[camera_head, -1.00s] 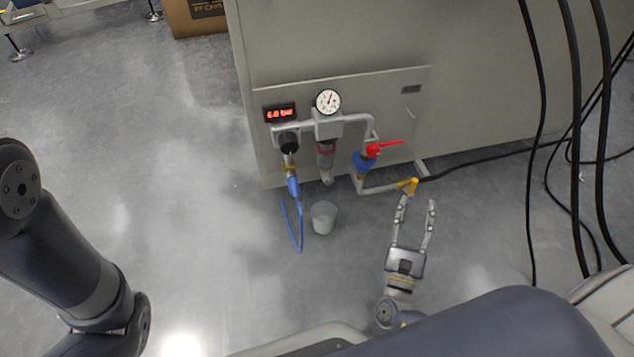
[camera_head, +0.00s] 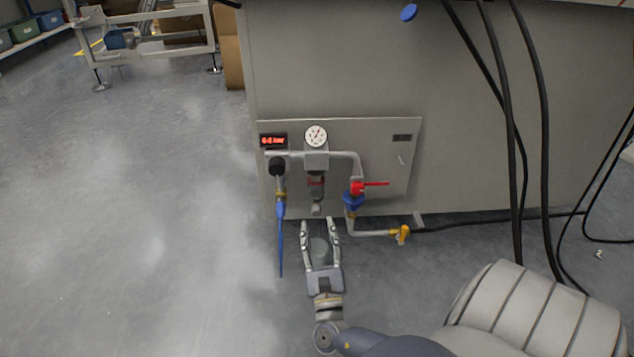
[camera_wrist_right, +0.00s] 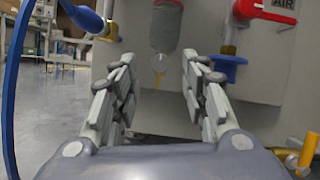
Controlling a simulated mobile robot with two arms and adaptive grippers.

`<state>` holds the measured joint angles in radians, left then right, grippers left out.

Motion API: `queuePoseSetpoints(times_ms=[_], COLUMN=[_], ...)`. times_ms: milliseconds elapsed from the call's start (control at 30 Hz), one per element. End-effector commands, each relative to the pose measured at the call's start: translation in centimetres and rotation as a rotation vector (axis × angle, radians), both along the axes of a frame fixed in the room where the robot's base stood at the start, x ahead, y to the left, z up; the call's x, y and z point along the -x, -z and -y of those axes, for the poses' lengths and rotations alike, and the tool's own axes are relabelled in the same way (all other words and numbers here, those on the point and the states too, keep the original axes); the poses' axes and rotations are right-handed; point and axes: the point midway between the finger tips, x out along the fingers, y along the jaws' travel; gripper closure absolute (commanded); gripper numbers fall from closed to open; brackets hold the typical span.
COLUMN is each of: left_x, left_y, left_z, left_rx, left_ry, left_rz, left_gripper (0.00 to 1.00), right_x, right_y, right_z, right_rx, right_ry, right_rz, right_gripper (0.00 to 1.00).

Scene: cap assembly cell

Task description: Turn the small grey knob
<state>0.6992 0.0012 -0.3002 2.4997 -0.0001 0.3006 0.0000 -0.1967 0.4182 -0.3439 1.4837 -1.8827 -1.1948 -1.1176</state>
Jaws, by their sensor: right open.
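The small grey knob (camera_head: 316,209) sits at the bottom of the filter bowl (camera_head: 316,188) on the grey wall panel. In the right wrist view the knob (camera_wrist_right: 160,63) shows small and pale under the bowl, between and beyond my fingertips. My right gripper (camera_head: 319,222) is open and empty, fingers pointing toward the panel, just below the knob in the head view. No finger visibly touches the knob. My left gripper is out of view.
The blue hose (camera_head: 280,240) hangs left; the red-handled valve (camera_head: 358,189) and yellow fitting (camera_head: 402,234) are right. A gauge (camera_head: 316,136) and red display (camera_head: 273,141) sit above. Black cables (camera_head: 507,130) hang right.

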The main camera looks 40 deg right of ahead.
Motion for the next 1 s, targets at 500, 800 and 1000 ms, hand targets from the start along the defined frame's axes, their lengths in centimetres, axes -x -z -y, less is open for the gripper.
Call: queuePoseSetpoints(times_ms=[500, 800, 1000], left_x=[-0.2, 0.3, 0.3], left_y=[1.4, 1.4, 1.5], left_z=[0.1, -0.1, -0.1], left_rx=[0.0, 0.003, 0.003], left_ry=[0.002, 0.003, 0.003], left_rz=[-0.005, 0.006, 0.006], left_gripper=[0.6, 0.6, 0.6], right_x=[-2.8, -2.8, -2.7], right_y=[-1.4, -1.4, -1.4], right_z=[1.9, 1.9, 1.9], right_rx=[-0.001, -0.001, -0.004], right_ry=[-0.001, -0.001, 0.0], right_rz=[-0.001, -0.001, 0.002], right_gripper=[0.59, 1.0, 1.0])
